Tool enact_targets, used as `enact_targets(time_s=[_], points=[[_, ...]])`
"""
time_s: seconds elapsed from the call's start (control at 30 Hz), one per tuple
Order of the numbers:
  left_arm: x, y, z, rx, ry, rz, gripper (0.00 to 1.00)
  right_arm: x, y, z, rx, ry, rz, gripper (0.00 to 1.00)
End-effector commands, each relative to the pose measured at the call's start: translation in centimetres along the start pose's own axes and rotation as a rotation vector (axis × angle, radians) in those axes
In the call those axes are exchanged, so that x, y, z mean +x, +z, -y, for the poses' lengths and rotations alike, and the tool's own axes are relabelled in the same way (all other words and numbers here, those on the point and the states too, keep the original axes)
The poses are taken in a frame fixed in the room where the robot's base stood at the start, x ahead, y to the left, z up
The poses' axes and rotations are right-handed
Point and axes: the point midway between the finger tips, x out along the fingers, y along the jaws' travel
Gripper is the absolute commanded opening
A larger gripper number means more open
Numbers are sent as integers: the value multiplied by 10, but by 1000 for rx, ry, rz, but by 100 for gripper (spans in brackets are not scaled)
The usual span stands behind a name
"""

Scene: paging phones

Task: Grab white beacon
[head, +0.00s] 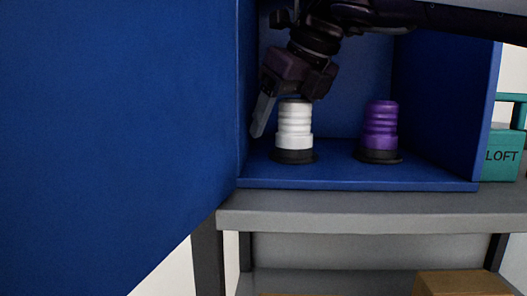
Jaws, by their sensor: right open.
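The white beacon (294,127), a ribbed white cylinder on a black base, stands upright on the floor of a blue cabinet. My right gripper (283,103) reaches in from the upper right and points down at the beacon's top. One grey finger shows to the left of the beacon, apart from its side. The other finger is mostly hidden, so I cannot tell how it sits against the beacon. The right gripper is open. My left gripper is not in view.
A purple beacon (380,128) stands to the right in the same cabinet (350,184). A large blue panel (110,140) fills the left. The cabinet rests on a grey shelf unit (370,204). A teal box (502,150) marked LOFT stands at right, a cardboard box (460,284) below.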

Motion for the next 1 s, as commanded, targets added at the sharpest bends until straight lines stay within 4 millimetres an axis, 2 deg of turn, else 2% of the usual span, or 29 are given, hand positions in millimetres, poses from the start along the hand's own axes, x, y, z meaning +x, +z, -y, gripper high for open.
enact_targets(time_s=[0.03, 0.07, 0.17, 0.4, 0.6, 0.77, 1.0], points=[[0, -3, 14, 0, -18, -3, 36, 1, 2, -1, -2, -1, 7, 70], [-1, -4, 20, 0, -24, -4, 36, 1, 3, -2, -2, -1, 7, 70], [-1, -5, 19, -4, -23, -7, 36, 0, 3, -2, -2, -1, 7, 70], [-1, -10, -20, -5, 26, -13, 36, 0, 3, -2, -2, -1, 5, 40], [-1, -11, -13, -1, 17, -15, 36, 1, 2, -2, -2, 0, 3, 14], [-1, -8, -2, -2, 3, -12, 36, 1, 2, -2, -3, 0, 4, 14], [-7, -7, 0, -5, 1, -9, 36, -2, 7, -5, -5, 2, 2, 14]])
